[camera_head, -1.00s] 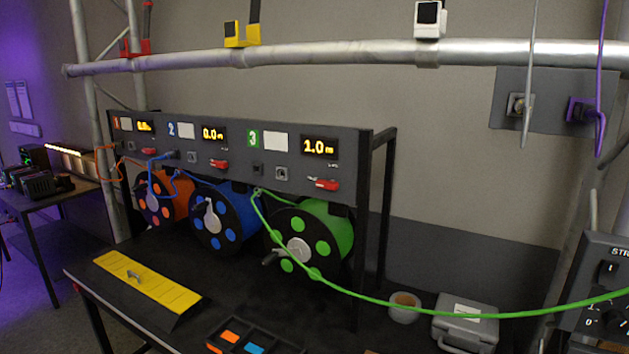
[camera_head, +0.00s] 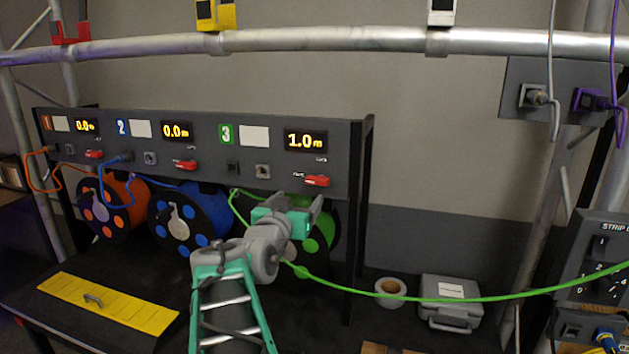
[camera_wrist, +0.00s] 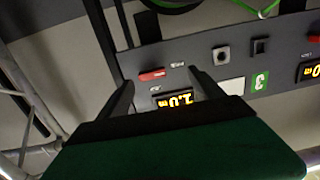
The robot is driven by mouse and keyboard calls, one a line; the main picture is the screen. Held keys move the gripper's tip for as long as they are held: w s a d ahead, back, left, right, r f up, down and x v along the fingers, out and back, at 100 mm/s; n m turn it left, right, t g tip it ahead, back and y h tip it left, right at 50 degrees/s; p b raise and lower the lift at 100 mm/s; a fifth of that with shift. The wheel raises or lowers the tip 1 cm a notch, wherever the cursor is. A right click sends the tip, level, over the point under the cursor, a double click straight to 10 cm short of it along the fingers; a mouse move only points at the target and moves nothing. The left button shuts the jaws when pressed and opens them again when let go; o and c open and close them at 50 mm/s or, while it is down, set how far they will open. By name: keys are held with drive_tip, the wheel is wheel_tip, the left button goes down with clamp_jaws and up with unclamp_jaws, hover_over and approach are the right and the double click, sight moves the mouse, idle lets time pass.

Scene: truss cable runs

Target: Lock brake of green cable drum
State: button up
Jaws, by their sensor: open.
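The green cable drum (camera_head: 318,240) sits under station 3 of the dark panel, partly hidden behind my arm. Its red brake lever (camera_head: 317,181) is on the panel above it, right of the square socket and below the display reading 1.0 m. The lever lies about level. My gripper (camera_head: 300,203) is open and empty, in front of the panel just below and left of the lever. In the wrist view the red lever (camera_wrist: 152,75) shows upside down, between the two open fingers (camera_wrist: 158,85) and beyond their tips, not touched.
A green cable (camera_head: 430,299) runs from the drum rightward across the bench. A silver truss tube (camera_head: 340,40) crosses above.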

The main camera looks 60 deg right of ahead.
sight(316, 182)
drive_tip(key=shift+g+h, duration=0.3)
drive_tip(key=shift+h, duration=0.1)
drive_tip(key=d+p, duration=0.1)
drive_tip(key=d, duration=0.2)
drive_tip(key=d+r+p, duration=0.1)
drive_tip(key=d, duration=0.1)
drive_tip(key=d+p, duration=0.1)
drive_tip(key=d, duration=0.2)
drive_tip(key=shift+s+d+r, duration=0.2)
drive_tip(key=shift+d, duration=0.15)
drive_tip(key=shift+f, duration=0.1)
drive_tip(key=c, duration=1.4)
